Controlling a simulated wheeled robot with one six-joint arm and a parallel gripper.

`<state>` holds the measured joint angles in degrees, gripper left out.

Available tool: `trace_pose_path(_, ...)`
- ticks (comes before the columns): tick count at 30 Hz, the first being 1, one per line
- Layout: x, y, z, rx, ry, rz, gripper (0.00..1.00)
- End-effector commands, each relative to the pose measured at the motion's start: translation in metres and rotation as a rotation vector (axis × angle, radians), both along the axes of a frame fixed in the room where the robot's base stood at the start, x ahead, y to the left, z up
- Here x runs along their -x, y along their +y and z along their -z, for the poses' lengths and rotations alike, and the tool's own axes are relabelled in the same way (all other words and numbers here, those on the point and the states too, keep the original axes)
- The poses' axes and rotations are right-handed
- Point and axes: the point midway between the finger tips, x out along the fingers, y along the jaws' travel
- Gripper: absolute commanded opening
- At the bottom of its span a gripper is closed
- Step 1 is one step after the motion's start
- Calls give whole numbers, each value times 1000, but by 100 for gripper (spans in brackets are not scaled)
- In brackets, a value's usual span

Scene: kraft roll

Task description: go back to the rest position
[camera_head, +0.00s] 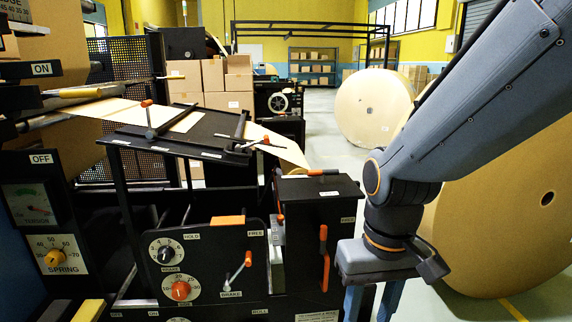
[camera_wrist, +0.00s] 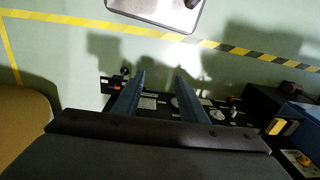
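My arm comes in from the upper right in the head view and hangs down beside the right side of the black machine (camera_head: 205,152). My gripper (camera_head: 372,304) points downward there, its fingertips cut off by the lower frame edge. In the wrist view my gripper (camera_wrist: 160,82) shows two blue-grey fingers spread apart with nothing between them. Beyond the fingers lie a black panel edge with small labels and the pale green floor (camera_wrist: 215,70).
The machine carries an orange-handled lever (camera_head: 324,250), dials and a red knob (camera_head: 181,290) left of my gripper. Large kraft rolls stand at right, one near (camera_head: 500,220) and one farther (camera_head: 368,106). Cardboard boxes (camera_head: 225,82) are stacked behind. Yellow-black tape (camera_wrist: 100,22) crosses the floor.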

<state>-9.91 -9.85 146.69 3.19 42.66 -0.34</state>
Motion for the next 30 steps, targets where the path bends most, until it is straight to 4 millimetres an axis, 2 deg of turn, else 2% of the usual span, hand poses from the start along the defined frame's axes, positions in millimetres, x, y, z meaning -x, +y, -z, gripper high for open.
trace_pose_path(1, 2, -5, -9, 3, 4, 14, 39)
trace_pose_path(12, 4, -46, -47, 28, 7, 119, 39)
trace_pose_path(19, 5, -56, -52, 34, 6, 145, 39)
trace_pose_path(30, 4, -57, -50, 34, 6, 146, 39)
